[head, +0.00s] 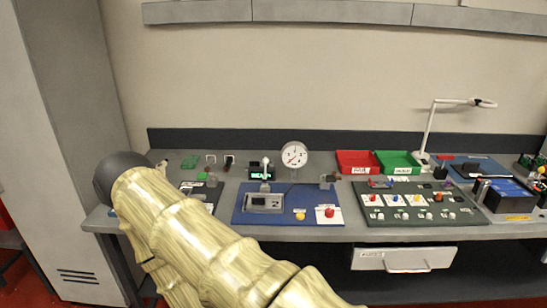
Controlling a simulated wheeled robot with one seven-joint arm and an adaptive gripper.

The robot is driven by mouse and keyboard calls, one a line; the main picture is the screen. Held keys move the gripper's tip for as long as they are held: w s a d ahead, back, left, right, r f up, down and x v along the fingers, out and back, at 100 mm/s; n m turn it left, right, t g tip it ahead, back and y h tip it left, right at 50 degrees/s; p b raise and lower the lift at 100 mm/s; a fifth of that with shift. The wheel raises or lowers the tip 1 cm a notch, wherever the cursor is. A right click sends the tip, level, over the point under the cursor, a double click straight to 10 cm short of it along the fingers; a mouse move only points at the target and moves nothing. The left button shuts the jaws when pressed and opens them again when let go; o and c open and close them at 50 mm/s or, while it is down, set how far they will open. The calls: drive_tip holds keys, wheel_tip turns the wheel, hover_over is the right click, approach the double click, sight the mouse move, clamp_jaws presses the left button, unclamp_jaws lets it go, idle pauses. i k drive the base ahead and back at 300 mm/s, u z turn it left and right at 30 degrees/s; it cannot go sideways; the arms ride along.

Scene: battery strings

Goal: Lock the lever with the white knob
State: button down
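A blue board (318,194) lies on the bench in the middle of the view. A small white knob (265,161) shows above it, beside a green-lit display (261,172); it seems to top a short upright lever, but it is too small to tell whether the lever is locked. A grey boxy device (265,203) sits on the board below it. Another small pale knob-like thing (163,163) shows at the bench's left end, partly behind my arm. My arm, in a pale gold ribbed cover, fills the lower left. My gripper is not visible.
A round gauge (294,155) stands behind the board. Red (357,162) and green (398,162) bins, a dark green panel (415,204), a white lamp (428,130) and a battery (506,195) are to the right. An open drawer (405,260) juts out below. A grey cabinet (65,150) stands left.

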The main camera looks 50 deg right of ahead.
sight(266, 160)
drive_tip(key=z, duration=1.3)
